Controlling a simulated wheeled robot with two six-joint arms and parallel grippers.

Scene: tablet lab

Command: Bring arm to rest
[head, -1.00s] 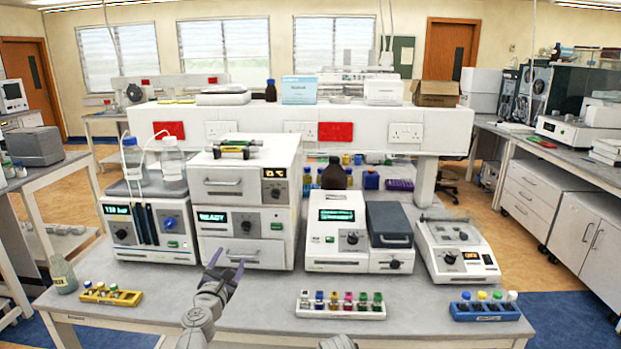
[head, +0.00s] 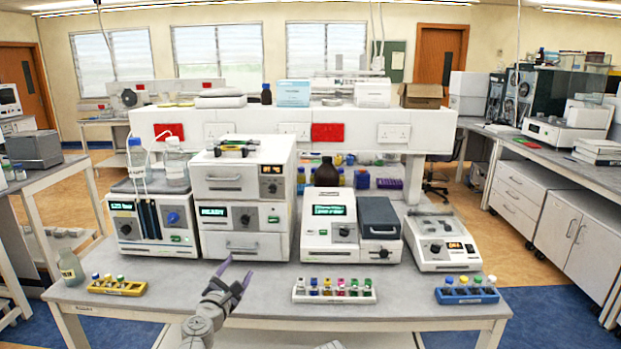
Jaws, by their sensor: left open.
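My left gripper (head: 235,272) is in the head view at lower centre-left. Its two purple-grey fingers are spread apart and nothing is between them. It is over the front part of the grey bench (head: 250,309), in front of the white two-drawer instrument (head: 242,200) and apart from it. My left arm comes up from the bottom edge of the picture. Of my right arm, only a small pale piece may show at the bottom edge; its gripper is not in view.
A white rack of vials (head: 334,298) stands right of the gripper. A yellow rack (head: 117,290) is at the left and a blue rack (head: 467,297) at the right. Several instruments, including a pump unit (head: 153,225) and a balance-like device (head: 442,240), line the bench behind. Bare bench lies between racks.

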